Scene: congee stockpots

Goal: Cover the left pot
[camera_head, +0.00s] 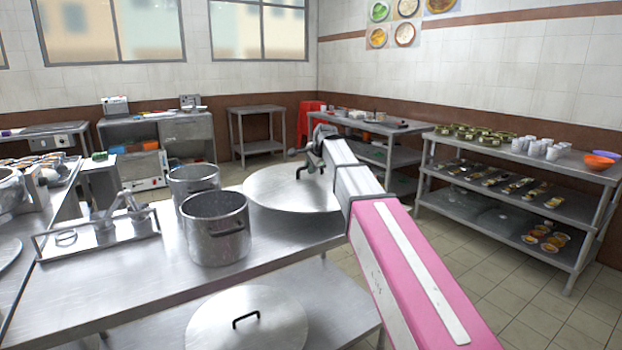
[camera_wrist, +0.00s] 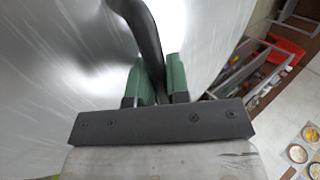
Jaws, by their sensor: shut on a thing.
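Two open steel pots stand on the metal counter: a front pot (camera_head: 216,240) and a rear pot (camera_head: 187,183) slightly to its left. My gripper (camera_head: 309,168) is shut on the dark handle (camera_wrist: 148,35) of a large round steel lid (camera_head: 285,190). In the wrist view, the green fingers of my gripper (camera_wrist: 161,84) pinch the handle from both sides. The held lid is to the right of both pots, over neither opening, and looks nearly level. A second lid (camera_head: 270,330) with a black handle lies on a lower metal surface in front.
A metal tray (camera_head: 75,252) with small containers sits left of the pots on the counter (camera_head: 130,285). A shelf rack (camera_head: 500,205) with bowls and cups stands at the right. Tiled floor (camera_head: 490,275) is open between the rack and the counter.

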